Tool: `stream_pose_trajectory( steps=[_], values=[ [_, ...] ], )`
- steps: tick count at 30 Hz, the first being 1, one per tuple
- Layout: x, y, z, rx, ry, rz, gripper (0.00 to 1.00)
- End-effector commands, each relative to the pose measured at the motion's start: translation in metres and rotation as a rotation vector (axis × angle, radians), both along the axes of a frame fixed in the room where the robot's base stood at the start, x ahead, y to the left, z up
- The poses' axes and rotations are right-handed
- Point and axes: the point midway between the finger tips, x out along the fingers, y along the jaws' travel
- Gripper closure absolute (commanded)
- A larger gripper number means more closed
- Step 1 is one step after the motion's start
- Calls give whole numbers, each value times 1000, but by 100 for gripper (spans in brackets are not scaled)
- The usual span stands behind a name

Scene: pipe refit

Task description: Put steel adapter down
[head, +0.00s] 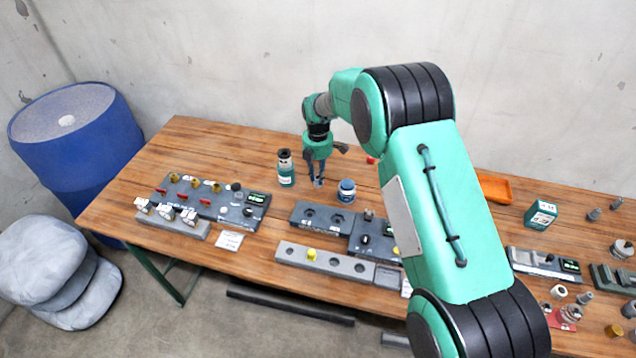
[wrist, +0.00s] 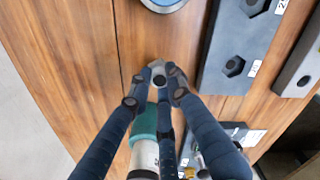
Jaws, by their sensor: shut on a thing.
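My gripper (head: 318,181) is shut on the steel adapter (wrist: 158,68), a small grey metal piece between the fingertips. In the head view the fingers point down over the wooden table, between the green bottle and the blue jar. In the wrist view my gripper (wrist: 157,84) hides much of the adapter. I cannot tell if the adapter touches the table.
The green bottle (head: 286,170) stands just left of my gripper, the blue jar (head: 346,192) just right. A dark plate with hexagonal sockets (head: 298,213) lies in front. A grey rail (head: 291,255) lies nearer. Bare wood (head: 225,150) lies behind left.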

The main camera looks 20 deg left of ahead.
Motion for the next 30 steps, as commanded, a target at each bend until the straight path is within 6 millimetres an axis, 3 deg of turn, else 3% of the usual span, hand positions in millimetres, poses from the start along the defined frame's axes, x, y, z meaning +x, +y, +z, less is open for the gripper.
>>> stream_pose_trajectory(
  steps=[5,15,29,30],
  values=[
    [0,0,-2,0,0,0,100],
    [0,0,-34,0,0,0,100],
    [0,0,-38,0,0,0,100],
    [0,0,-38,0,0,0,78]
  ],
)
